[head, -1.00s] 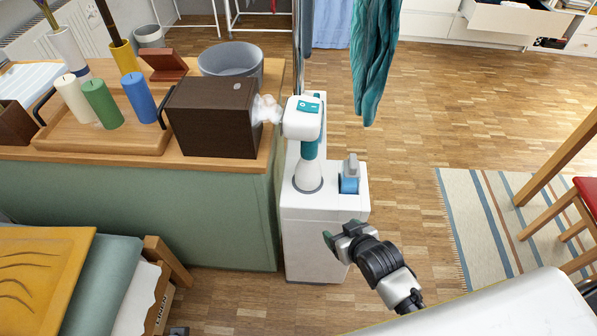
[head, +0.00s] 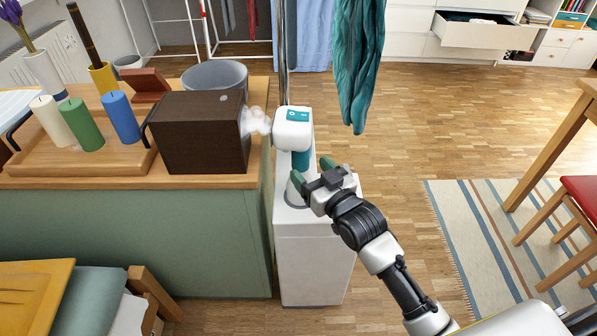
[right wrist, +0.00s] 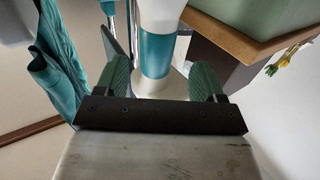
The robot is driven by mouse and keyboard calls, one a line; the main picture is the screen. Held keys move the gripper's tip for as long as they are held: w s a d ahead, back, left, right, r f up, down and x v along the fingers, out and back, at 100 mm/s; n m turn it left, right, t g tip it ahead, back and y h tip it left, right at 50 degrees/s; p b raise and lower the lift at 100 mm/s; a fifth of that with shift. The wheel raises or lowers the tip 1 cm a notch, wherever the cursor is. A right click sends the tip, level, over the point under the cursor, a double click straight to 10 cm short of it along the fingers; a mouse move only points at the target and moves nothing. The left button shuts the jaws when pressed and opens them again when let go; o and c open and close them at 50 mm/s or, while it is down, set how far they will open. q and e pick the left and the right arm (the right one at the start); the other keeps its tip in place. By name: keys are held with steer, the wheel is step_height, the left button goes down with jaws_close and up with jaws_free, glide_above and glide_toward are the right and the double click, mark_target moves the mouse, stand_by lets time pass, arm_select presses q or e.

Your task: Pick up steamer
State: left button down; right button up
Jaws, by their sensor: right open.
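The steamer (head: 293,130) is a white handheld head with a teal panel on top and a teal grip (head: 301,160) below. It stands upright on a white stand (head: 313,262), and white vapour (head: 257,121) shows at its left side. My right gripper (head: 312,170) is open beside the lower grip, and its fingers hide part of the steamer. In the right wrist view the teal grip (right wrist: 157,55) stands ahead, between the lines of the open green fingertips (right wrist: 163,75). I cannot tell if they touch it. My left gripper is not in view.
A dark brown box (head: 203,137) and a tray (head: 60,168) with candles sit on the counter, just left of the steamer. A teal cloth (head: 359,70) hangs behind, to the right. Open floor (head: 440,115) lies to the right.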

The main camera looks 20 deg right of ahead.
mark_target(305, 162)
steer(key=b+x, duration=0.1)
steer(key=x, duration=0.4)
steer(key=shift+w+d+f, duration=0.1)
steer(key=shift+w+f, duration=0.05)
steer(key=shift+w, duration=0.2)
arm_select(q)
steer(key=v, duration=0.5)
arm_select(e)
steer(key=c, duration=1.2)
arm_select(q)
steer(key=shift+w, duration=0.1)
arm_select(e)
jaws_close()
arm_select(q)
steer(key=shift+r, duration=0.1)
arm_select(e)
steer(key=shift+r, duration=0.2)
